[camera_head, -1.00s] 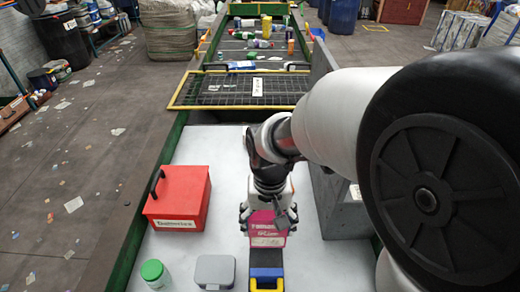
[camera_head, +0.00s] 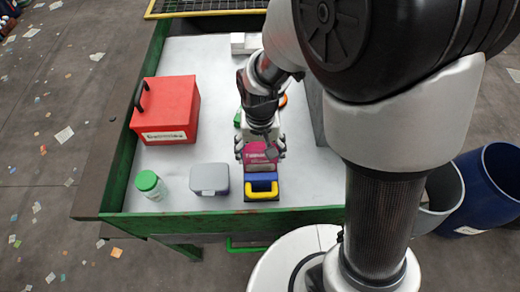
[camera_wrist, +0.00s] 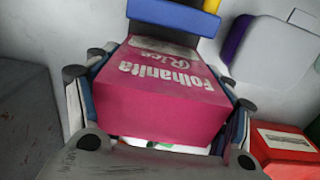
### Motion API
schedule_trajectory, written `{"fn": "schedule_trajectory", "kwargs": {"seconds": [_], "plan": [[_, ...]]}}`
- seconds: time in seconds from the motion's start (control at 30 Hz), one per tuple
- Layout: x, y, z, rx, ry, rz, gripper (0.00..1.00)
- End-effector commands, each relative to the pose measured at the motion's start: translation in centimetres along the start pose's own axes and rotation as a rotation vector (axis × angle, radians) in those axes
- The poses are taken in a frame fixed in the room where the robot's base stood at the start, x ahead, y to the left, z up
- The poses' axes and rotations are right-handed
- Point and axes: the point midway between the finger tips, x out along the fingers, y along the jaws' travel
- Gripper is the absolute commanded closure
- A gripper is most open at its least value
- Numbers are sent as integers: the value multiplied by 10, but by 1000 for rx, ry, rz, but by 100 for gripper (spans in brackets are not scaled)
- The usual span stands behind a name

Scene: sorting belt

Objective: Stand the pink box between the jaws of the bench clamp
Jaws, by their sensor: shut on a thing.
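My gripper (camera_head: 260,152) is shut on the pink box (camera_head: 257,158), with a finger on each side of it. The box is held over the white table, just behind the bench clamp (camera_head: 262,192), which shows a blue jaw part and a yellow part in front. In the wrist view the pink box (camera_wrist: 165,105) fills the space between the fingers, its "Folhanita Rice" lettering facing the camera. The clamp's blue part (camera_wrist: 172,15) lies right beyond the box's far end. I cannot tell whether the box is between the jaws or touching the clamp; the box hides part of it.
A red box (camera_head: 166,108) with a black handle, a green-lidded jar (camera_head: 149,184) and a grey box (camera_head: 209,178) stand left of the clamp. A grey upright panel (camera_head: 314,105) is on the right. The green table edge (camera_head: 200,226) runs close in front.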

Motion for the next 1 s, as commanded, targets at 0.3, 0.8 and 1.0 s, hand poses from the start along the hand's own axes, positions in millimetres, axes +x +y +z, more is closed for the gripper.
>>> {"fn": "schedule_trajectory", "kwargs": {"seconds": [0.3, 0.8, 1.0], "plan": [[3, 0, 0, 0, 0, 0, 16], [2, 0, 0, 0, 0, 0, 6], [-16, 0, -1, 0, 3, -1, 6]]}}
